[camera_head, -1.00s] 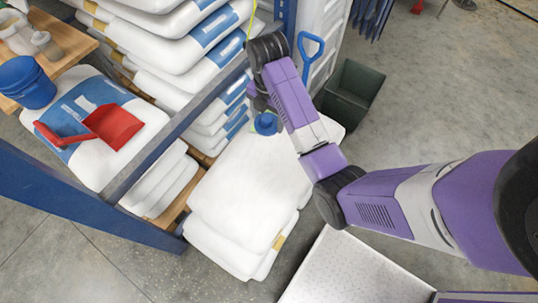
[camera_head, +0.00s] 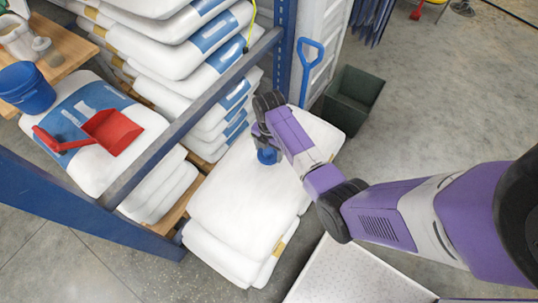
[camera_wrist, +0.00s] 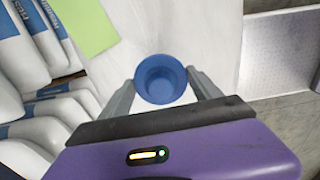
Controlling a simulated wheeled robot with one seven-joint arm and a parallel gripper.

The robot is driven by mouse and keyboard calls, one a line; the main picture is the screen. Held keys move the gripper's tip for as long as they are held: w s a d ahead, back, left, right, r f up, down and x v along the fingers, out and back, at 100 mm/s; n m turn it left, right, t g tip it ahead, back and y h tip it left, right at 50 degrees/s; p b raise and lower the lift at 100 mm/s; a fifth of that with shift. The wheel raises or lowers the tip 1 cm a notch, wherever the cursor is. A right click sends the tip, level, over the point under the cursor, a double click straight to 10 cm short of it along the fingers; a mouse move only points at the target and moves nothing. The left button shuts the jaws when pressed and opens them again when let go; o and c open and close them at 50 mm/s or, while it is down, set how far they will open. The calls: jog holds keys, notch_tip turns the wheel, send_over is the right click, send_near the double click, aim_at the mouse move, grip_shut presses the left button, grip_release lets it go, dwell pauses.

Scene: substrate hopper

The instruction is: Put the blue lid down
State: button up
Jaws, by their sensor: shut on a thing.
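The blue lid (camera_head: 268,157) looks like a small round blue piece over the stacked white sacks (camera_head: 240,195) in the head view. In the wrist view the blue lid (camera_wrist: 160,80) shows as a hollow, cup-like round with its open side toward the camera. My gripper (camera_wrist: 163,90) is shut on it, one grey finger on each side. In the head view my gripper (camera_head: 264,142) is partly hidden by my wrist. I cannot tell whether the lid touches the sack below. A flat green piece (camera_wrist: 85,24) lies at the upper left of the wrist view.
A blue rack beam (camera_head: 190,120) runs left of the gripper, with piled sacks behind it. A red scoop (camera_head: 110,132) and a blue bucket (camera_head: 27,88) are at the left. A dark green bin (camera_head: 352,98) stands right of the stack. The near sack top is clear.

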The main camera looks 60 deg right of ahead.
aim_at(269, 155)
jog(key=shift+f, duration=1.7)
jog(key=o, duration=1.3)
jog(key=shift+f, duration=0.1)
